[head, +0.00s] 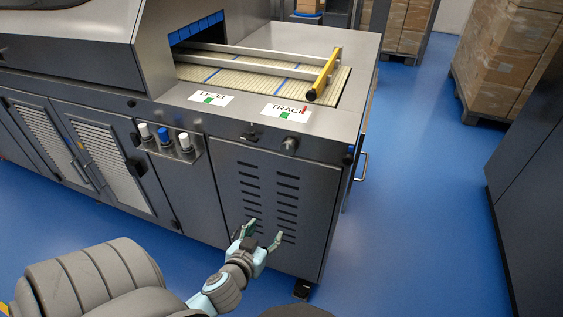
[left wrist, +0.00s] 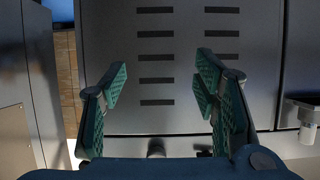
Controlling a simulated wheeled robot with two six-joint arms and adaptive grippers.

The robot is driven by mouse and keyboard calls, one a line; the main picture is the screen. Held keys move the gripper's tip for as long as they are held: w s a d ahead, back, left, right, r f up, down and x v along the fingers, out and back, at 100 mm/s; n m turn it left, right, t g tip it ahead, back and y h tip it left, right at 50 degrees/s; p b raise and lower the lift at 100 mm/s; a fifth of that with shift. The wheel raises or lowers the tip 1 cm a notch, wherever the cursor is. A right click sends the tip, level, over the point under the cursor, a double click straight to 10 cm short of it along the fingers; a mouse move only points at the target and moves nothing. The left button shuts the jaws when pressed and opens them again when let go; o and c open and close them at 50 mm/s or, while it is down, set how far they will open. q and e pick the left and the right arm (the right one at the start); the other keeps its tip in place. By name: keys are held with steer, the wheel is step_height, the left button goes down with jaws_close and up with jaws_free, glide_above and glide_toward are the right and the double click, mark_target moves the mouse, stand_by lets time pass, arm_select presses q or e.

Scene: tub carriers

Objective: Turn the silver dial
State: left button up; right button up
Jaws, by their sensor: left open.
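The silver dial (head: 290,143) is a small round knob on the front strip of the grey machine, just above the slotted panel. In the left wrist view, which looks turned upside down, a dark round knob (left wrist: 156,148) shows just past the panel edge and seems to be the dial. My left gripper (head: 265,230) is open and empty in front of the slotted panel, below the dial and apart from it. Its two green-padded fingers (left wrist: 162,72) stand wide apart in the left wrist view. My right gripper is not in view.
A black fitting (head: 250,132) sits left of the dial. Several white and blue capped fittings (head: 165,137) stand on a bracket further left. A yellow-ended rail (head: 324,75) lies on top. Stacked boxes (head: 500,55) and a dark cabinet stand right, with clear blue floor (head: 420,170) between.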

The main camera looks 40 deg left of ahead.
mark_target(287, 150)
arm_select(q)
step_height(287, 150, up, 17)
steer(key=d+n+t+y+b, duration=0.1)
steer(key=n+t+b, duration=0.15)
steer(key=t, duration=0.25)
steer(key=shift+n, duration=0.25)
steer(key=x, duration=1.2)
steer(key=shift+w+a+r+p, duration=0.15)
steer(key=shift+w+p, duration=0.15)
steer(key=shift+w, duration=0.1)
steer(key=shift+w+a, duration=0.15)
steer(key=shift+w, duration=0.35)
steer(key=c, duration=1.2)
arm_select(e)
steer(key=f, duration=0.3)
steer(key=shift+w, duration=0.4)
